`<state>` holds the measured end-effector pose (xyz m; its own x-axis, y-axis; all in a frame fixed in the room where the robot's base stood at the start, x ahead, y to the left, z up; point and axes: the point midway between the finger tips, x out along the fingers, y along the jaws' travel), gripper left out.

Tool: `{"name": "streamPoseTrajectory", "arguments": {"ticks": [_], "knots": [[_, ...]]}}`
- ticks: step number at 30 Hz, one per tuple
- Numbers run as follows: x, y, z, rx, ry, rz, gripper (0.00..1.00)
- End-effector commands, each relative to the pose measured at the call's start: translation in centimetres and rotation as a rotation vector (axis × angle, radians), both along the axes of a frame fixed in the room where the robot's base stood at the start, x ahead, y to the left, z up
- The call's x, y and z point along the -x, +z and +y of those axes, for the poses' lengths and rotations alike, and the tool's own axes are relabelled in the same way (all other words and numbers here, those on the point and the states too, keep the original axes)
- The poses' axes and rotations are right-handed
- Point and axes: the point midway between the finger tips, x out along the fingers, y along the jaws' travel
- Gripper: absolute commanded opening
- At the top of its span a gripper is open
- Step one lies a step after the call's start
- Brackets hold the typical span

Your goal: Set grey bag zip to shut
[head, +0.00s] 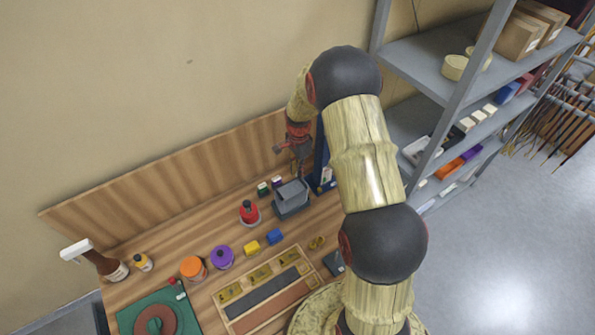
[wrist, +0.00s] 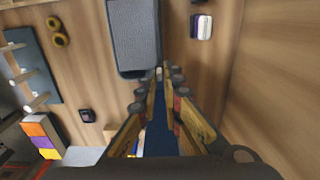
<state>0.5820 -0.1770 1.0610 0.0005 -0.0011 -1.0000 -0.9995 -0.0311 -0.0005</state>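The grey bag (head: 290,200) stands on the wooden bench below my gripper, with a paler grey top. In the wrist view the bag (wrist: 134,32) shows as a dark-rimmed grey rectangle at the top. A tiny pale piece (wrist: 159,73) at its near edge lies close to my fingertips; I cannot tell whether it is the zip pull. My gripper (head: 298,146) hangs above the bag. In the wrist view its fingers (wrist: 166,80) point toward the bag's near edge with a gap between them and nothing clearly held. The zip's state is too small to tell.
A dark blue upright thing (head: 321,165) stands just right of the bag. Small boxes (head: 262,188) sit behind it and a red bottle (head: 249,212) to its left. A wooden tray (head: 228,312) lies in front. A grey shelf rack (head: 440,110) stands at right.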

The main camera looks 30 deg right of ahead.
Motion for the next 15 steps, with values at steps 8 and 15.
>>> {"name": "streamPoseTrajectory", "arguments": {"ticks": [8, 15], "knots": [[0.02, -0.04, 0.06, -0.001, 0.0, 0.001, 0.23], [0.02, -0.01, 0.07, -0.001, 0.0, 0.001, 0.23]]}}
